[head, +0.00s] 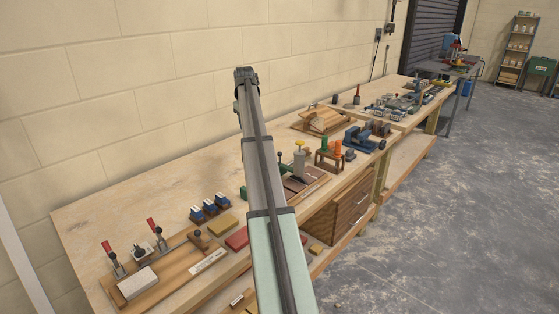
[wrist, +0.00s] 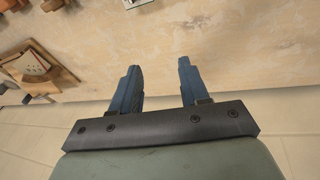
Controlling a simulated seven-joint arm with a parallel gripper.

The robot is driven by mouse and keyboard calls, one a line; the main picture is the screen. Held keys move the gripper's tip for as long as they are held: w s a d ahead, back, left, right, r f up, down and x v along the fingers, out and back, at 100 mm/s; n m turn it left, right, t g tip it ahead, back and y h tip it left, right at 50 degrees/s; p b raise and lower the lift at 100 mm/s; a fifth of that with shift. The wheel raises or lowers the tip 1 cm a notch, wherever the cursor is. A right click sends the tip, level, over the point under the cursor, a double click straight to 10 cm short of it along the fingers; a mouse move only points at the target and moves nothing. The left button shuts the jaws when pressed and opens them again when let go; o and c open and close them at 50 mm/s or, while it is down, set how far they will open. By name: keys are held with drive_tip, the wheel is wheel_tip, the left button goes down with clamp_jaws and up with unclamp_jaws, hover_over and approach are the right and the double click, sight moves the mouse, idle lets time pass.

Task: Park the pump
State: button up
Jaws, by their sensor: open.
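No thing is plainly marked as the pump. A grey upright cylinder with a yellow knob (head: 299,160) stands on a dark board on the workbench (head: 150,190), right of my arm in the head view; it may be the pump, but I cannot tell. My gripper (wrist: 158,66) is open in the wrist view, with two blue fingers apart and nothing between them. In the head view my arm hides part of the bench, and the fingers cannot be made out.
Toggle clamps on a wooden board (head: 170,278) are at the near left. Blue-topped pieces (head: 209,208) stand beside them. A rack with green and orange handles (head: 329,155), a blue vice (head: 362,138) and a wooden frame (head: 324,120) are further right. The bench's back left is clear.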

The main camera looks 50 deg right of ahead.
sight(279, 153)
drive_tip(key=s+d, duration=0.2)
drive_tip(key=s, duration=0.1)
drive_tip(key=s+d+f+g+y, duration=0.1)
drive_tip(key=s+d, duration=0.1)
drive_tip(key=s, duration=0.2)
drive_tip(key=s+d+f+g+y, duration=0.1)
drive_tip(key=s+d, duration=0.1)
drive_tip(key=s, duration=0.2)
drive_tip(key=shift+d+f+m, duration=0.1)
drive_tip(key=shift+d+m, duration=0.15)
drive_tip(key=shift+m, duration=0.15)
wheel_tip(279, 153, down, 13)
drive_tip(key=shift+w+f, duration=0.1)
clamp_jaws()
drive_tip(key=shift+a, duration=0.1)
